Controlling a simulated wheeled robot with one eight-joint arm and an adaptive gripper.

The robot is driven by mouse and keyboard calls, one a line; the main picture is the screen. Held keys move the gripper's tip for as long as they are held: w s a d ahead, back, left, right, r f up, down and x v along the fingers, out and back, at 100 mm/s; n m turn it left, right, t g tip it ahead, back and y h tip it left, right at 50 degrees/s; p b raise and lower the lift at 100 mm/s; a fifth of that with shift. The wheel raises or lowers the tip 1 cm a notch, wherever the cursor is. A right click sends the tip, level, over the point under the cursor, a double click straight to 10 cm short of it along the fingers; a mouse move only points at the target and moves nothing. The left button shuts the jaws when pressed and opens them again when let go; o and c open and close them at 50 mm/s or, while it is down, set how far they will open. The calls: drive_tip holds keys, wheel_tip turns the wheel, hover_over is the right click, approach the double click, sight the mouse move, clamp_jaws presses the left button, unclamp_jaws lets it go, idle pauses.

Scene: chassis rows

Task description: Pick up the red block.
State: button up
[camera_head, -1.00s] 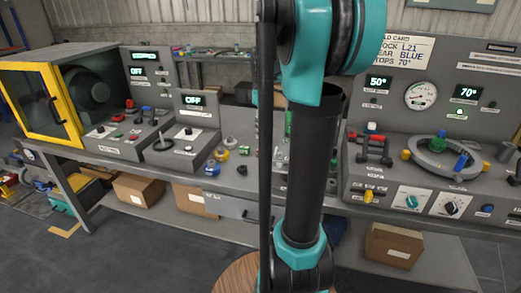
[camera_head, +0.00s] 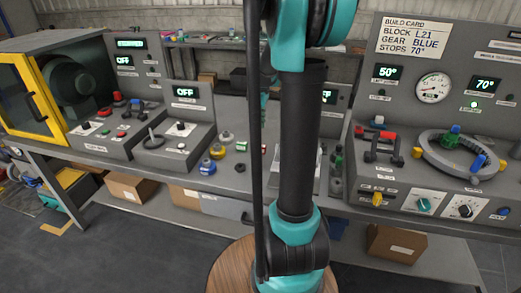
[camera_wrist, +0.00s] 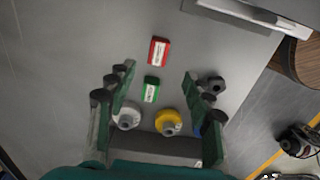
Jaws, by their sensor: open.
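The red block (camera_wrist: 159,51) lies on the grey bench top in the wrist view, with a pale label on its upper face. It is beyond the fingertips, roughly centred between them. My gripper (camera_wrist: 159,73) is open and empty, with one finger at each side. A green block (camera_wrist: 151,90) with a pale label lies between the fingers in the picture, nearer the palm than the red block. In the head view, my arm hides part of the bench and my gripper cannot be made out.
A white round part (camera_wrist: 127,117), a yellow one (camera_wrist: 168,122) and a dark nut-like part (camera_wrist: 212,85) lie near the fingers. A pale tray-like object (camera_wrist: 255,14) is at the upper right. Control consoles (camera_head: 185,125) stand along the bench (camera_head: 130,175).

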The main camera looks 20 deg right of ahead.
sight(261, 146)
wheel_tip(261, 146, down, 9)
drive_tip(key=shift+d+r, duration=0.1)
drive_tip(key=shift+d, duration=0.05)
idle(0.4)
drive_tip(key=shift+c, duration=0.4)
clamp_jaws()
